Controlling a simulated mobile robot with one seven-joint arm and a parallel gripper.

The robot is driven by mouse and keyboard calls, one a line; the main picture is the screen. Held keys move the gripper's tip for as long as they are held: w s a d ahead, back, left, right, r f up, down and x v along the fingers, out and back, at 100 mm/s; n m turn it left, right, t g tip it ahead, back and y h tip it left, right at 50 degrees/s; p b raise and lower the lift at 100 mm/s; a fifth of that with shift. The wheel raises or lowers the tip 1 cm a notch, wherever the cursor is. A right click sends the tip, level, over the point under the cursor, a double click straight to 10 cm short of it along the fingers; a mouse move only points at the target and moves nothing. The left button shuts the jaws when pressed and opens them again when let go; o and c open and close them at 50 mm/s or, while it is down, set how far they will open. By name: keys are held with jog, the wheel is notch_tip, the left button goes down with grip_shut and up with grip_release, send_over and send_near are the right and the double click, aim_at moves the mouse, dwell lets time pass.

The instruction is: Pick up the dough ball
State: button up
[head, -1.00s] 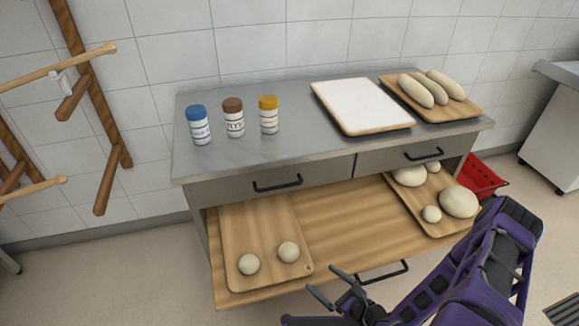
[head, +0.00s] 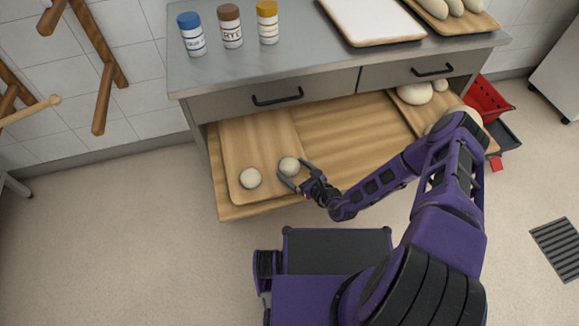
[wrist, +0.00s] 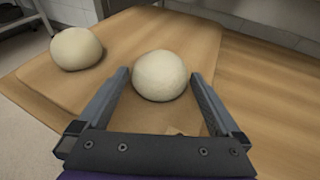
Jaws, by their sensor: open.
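Two pale dough balls sit on the left wooden board (head: 262,135) in the open drawer. The right dough ball (head: 289,166) is beside my gripper (head: 295,177), and in the wrist view this ball (wrist: 160,76) lies between and slightly beyond the tips of my open fingers (wrist: 160,88). I cannot tell whether a finger touches it. The left dough ball (head: 251,178) rests apart from it, and it also shows in the wrist view (wrist: 76,48) outside the left finger. My gripper is open and empty.
The pulled-out wooden drawer (head: 345,140) holds another board with more dough at the right, partly hidden by my arm. The steel counter (head: 300,70) overhangs the drawer's back. Jars, a white-topped tray (head: 372,18) and long loaves stand on it. A red crate (head: 487,100) is at the right.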

jog(key=shift+x, duration=1.25)
jog(key=c, duration=1.2)
jog(key=shift+o, duration=0.2)
jog(key=shift+r, duration=0.1)
